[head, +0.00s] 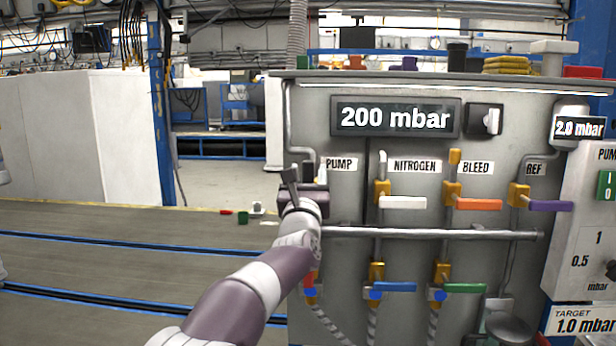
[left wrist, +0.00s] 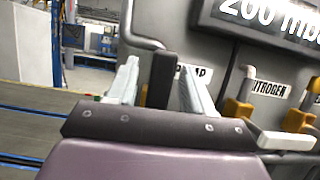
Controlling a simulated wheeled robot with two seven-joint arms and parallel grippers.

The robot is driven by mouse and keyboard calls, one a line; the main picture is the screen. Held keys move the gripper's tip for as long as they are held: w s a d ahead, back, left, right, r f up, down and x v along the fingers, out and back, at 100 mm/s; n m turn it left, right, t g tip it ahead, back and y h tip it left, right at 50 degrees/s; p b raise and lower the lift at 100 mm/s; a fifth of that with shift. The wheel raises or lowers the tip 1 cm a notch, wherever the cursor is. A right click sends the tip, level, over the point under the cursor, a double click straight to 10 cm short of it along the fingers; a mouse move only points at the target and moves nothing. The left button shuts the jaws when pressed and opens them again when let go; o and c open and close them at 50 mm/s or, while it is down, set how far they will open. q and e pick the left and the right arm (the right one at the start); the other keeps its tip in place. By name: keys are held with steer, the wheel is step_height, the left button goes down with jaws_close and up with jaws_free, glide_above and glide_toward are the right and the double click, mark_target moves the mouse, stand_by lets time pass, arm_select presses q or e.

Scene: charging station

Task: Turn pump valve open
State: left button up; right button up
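The pump valve is below the PUMP label (head: 341,164) on the grey panel, largely hidden by my left gripper (head: 305,183) in the head view. In the left wrist view its black handle (left wrist: 161,78) stands upright, with a bit of orange valve body beside it. My left gripper (left wrist: 160,88) is open there, one pale finger on each side of the handle. Gaps seem to show between the fingers and the handle; I cannot tell whether either touches it. The large display (head: 394,118) reads 200 mbar. My right gripper is not in view.
The nitrogen valve (head: 403,201) with a white handle, the bleed valve (head: 478,204) and the REF valve (head: 550,206) stand to the right, handles horizontal. A horizontal pipe (head: 430,234) runs below them, above a lower row of valves. Open floor lies left of the panel.

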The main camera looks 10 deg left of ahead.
arm_select(q)
steer(key=b+v, duration=0.1)
steer(key=v, duration=0.1)
steer(key=b+v, duration=0.2)
steer(key=v, duration=0.1)
steer(key=shift+f, duration=0.25)
steer(key=b, duration=0.2)
glide_toward(308, 181)
steer(key=s, duration=0.2)
steer(key=shift+a+f, duration=0.1)
steer(key=shift+w, duration=0.1)
